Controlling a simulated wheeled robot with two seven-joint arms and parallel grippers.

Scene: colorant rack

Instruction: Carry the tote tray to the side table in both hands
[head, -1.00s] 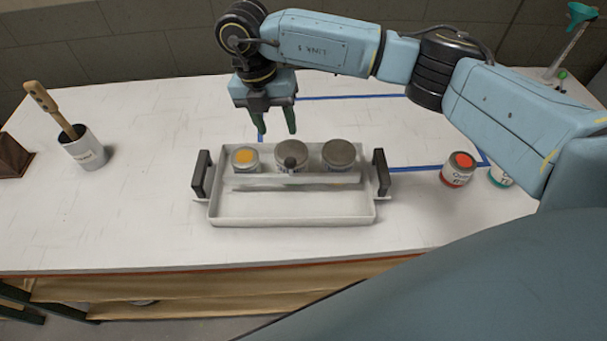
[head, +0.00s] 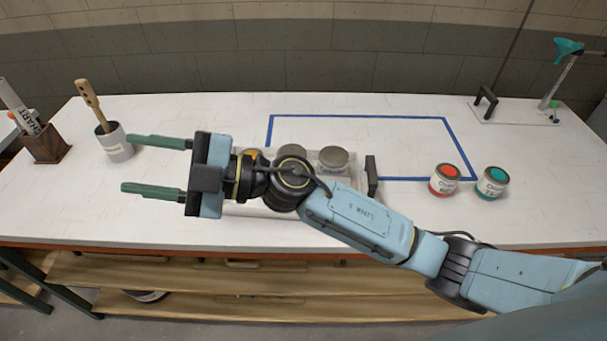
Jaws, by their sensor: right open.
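The white tote tray (head: 272,210) stands on the white worktable, mostly hidden behind my right arm. Its right black handle (head: 371,176) shows; its left handle is hidden. Grey-lidded cans (head: 333,158) stand in the back of the tray, and a bit of the yellow-topped can (head: 252,153) shows beside my wrist. My right gripper (head: 156,165) is open and empty, its green fingers pointing left, above the table to the left of the tray. My left gripper is not in view.
A cup with a wooden-handled brush (head: 114,143) stands just left of the right fingers, with a brown holder (head: 46,145) beyond. Red (head: 444,180) and teal (head: 492,183) cans stand right. A blue tape outline (head: 358,117) lies behind the tray; a stand (head: 545,100) is back right.

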